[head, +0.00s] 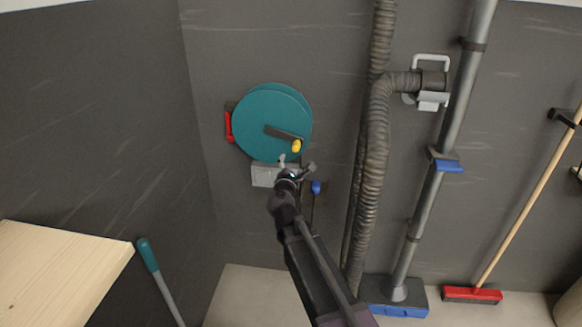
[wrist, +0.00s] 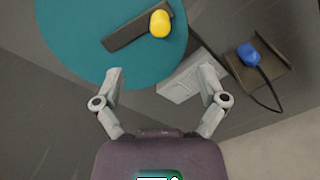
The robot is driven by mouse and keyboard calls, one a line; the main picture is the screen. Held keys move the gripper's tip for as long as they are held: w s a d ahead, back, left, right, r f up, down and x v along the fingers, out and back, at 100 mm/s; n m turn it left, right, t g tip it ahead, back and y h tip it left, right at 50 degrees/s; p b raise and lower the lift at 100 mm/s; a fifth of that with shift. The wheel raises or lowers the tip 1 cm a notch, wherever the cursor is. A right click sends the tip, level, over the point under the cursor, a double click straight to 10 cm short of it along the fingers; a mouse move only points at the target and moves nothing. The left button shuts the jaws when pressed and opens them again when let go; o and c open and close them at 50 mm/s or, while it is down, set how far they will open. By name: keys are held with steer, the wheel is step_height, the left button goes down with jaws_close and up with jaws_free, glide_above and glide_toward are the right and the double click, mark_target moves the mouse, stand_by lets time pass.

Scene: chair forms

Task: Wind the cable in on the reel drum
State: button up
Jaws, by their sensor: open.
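The teal reel drum (head: 262,112) is mounted on the dark wall. A dark crank arm (head: 283,133) runs across its face and ends in a yellow knob (head: 296,146). In the wrist view the drum (wrist: 85,35) is at the upper left, with the yellow knob (wrist: 159,24) near the top centre. My gripper (head: 297,163) is open just below the knob, apart from it. In the wrist view its two fingers (wrist: 164,80) are spread with nothing between them. A blue plug (wrist: 248,54) on a dark cable shows right of the fingers; it also shows in the head view (head: 316,187).
A grey box (head: 265,175) sits under the drum, and a red handle (head: 228,126) is at its left. A ribbed hose (head: 372,150) and a metal pipe (head: 455,120) run down the wall at right. A wooden top (head: 60,270) juts in at lower left, beside a teal-handled pole (head: 148,256).

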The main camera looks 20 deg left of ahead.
mark_target(295, 149)
steer(key=x, duration=1.1)
steer(key=shift+w+a+f, duration=0.1)
steer(key=shift+w, duration=0.2)
steer(key=c, duration=1)
steer(key=shift+c, duration=0.2)
steer(key=o, duration=0.5)
